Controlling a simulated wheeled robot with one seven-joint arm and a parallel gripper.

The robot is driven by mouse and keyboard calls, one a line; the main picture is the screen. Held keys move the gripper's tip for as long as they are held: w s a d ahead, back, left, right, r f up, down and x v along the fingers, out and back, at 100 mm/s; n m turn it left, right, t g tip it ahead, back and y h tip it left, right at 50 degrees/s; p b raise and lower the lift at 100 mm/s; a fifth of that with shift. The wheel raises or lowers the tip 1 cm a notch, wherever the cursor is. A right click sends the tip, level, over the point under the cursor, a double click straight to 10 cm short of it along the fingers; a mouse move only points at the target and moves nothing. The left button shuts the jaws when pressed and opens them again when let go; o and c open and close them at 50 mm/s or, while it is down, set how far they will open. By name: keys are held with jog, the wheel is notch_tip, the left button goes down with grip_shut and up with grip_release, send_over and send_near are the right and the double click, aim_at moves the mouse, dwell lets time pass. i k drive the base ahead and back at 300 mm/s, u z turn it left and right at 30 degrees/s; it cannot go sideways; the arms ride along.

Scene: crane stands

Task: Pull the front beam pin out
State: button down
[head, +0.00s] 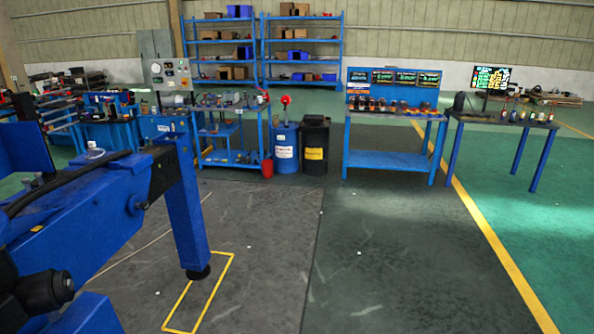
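A blue crane stand beam (90,205) reaches in from the left. At its outer end a blue upright leg (187,220) stands on a dark round foot. A small white-topped piece (95,150) sticks up from the beam's top edge. It may be the front beam pin, but it is too small to tell. A black hose (65,175) runs along the top of the beam. My gripper is not in view.
A yellow outlined rectangle (222,268) marks the floor by the foot. A black cylindrical part (45,290) sits at the lower left. Workbenches (385,160), a blue barrel (286,150) and a black bin (314,142) stand farther back. The floor right of the leg is mostly clear.

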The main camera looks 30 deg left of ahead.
aim_at(145, 205)
jog(key=u, duration=1.75)
jog(key=i, duration=0.75)
jog(key=z, duration=0.4)
